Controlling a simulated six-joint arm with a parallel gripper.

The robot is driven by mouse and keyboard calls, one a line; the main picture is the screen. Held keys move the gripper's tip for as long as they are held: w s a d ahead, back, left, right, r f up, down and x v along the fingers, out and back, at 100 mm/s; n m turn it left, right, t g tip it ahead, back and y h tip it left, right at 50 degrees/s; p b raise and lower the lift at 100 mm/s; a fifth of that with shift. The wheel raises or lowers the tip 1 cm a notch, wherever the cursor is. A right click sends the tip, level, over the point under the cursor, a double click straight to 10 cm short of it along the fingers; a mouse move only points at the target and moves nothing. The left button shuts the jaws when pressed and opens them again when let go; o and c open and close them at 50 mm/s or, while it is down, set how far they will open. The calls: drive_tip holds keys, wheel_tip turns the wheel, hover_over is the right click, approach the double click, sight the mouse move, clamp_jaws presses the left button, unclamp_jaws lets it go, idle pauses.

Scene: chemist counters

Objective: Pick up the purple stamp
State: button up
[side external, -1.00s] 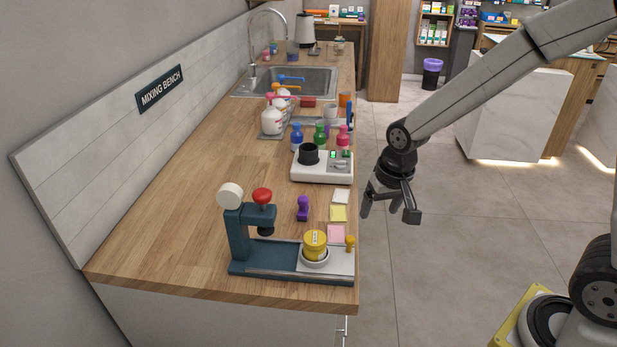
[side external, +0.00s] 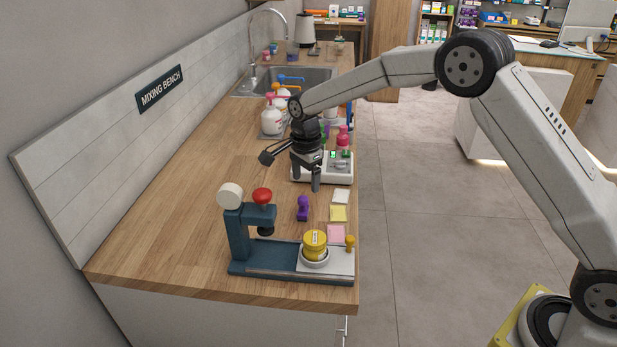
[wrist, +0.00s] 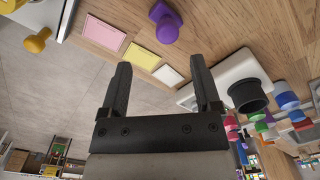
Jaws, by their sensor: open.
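The purple stamp (side external: 302,208) stands on the wooden counter, left of the paper pads and behind the press. It also shows at the top of the wrist view (wrist: 166,22), beyond my fingertips. My gripper (side external: 306,186) is open and empty above the counter, just beyond the stamp in the side view and apart from it. Its two spread fingers also show in the wrist view (wrist: 163,72).
A dark blue press (side external: 240,235) with a yellow jar (side external: 315,243) stands in front of the stamp. White, yellow (side external: 338,213) and pink pads lie to its right. A white device (side external: 343,173) with colored bottles stands behind, close to my gripper.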

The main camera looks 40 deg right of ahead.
sight(303, 197)
drive_tip(key=shift+w+a+f+m, duration=0.1)
drive_tip(key=shift+w+f+m, duration=0.05)
drive_tip(key=shift+w+m, duration=0.15)
drive_tip(key=shift+f, duration=1.3)
drive_tip(key=shift+f, duration=0.1)
drive_tip(key=shift+w+f, duration=0.15)
drive_tip(key=shift+f, duration=2.35)
clamp_jaws()
